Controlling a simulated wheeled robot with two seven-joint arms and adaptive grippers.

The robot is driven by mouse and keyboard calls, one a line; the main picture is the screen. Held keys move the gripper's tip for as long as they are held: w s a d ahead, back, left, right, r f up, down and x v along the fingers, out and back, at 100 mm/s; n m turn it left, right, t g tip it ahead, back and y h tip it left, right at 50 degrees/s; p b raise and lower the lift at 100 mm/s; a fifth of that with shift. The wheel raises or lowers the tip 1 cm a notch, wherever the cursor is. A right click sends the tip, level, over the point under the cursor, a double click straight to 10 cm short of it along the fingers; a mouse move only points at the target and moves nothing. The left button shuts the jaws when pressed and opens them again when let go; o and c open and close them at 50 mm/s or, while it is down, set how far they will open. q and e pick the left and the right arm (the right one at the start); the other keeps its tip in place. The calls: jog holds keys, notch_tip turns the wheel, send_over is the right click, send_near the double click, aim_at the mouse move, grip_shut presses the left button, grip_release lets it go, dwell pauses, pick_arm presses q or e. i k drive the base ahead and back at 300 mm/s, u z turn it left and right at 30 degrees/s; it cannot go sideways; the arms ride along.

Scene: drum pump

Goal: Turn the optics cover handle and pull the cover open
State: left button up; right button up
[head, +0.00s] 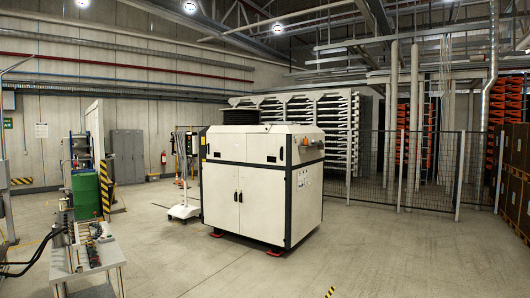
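A large white machine cabinet (222,196) with dark edge trim stands in the middle of the head view, some way off across the floor. Its front has two closed doors with a small dark handle (237,196) at their meeting edge. Neither of my grippers shows in this view.
A white wheeled stand (184,211) is left of the cabinet. A mesh fence (430,170) runs behind right. The floor in front is clear.

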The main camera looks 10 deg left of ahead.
aim_at(261, 148)
jog(key=u, duration=0.1)
jog(key=i, duration=1.15)
jog(key=u, duration=0.4)
jog(key=i, duration=2.35)
jog(key=u, duration=0.3)
jog(key=i, duration=2.15)
jog(key=z, duration=0.2)
jog(key=i, duration=2.25)
jog(key=z, duration=0.15)
